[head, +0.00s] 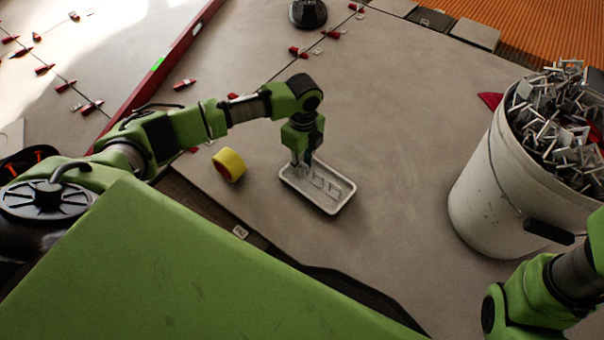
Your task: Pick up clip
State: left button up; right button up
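A small white tray (345,203) lies on the large grey tile in the middle of the head view. A few pale clips (333,189) lie inside it, hard to tell apart from the tray. My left gripper (303,162) points down over the tray's far left end, close to the clips. Its fingers are small and dark here, so I cannot tell if they are open or hold a clip. A white bucket (484,190) at the right is heaped with grey clips (560,115). My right arm shows at the lower right, but its gripper is out of view.
A yellow tape roll (229,165) lies left of the tray. A long red level (160,70) crosses the upper left. Red wedges (298,52) sit along the tile joints. A dark suction cup (308,13) stands at the top. Bare tile lies between tray and bucket.

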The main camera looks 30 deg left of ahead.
pick_arm(q)
grip_shut()
jog(key=shift+r, duration=0.1)
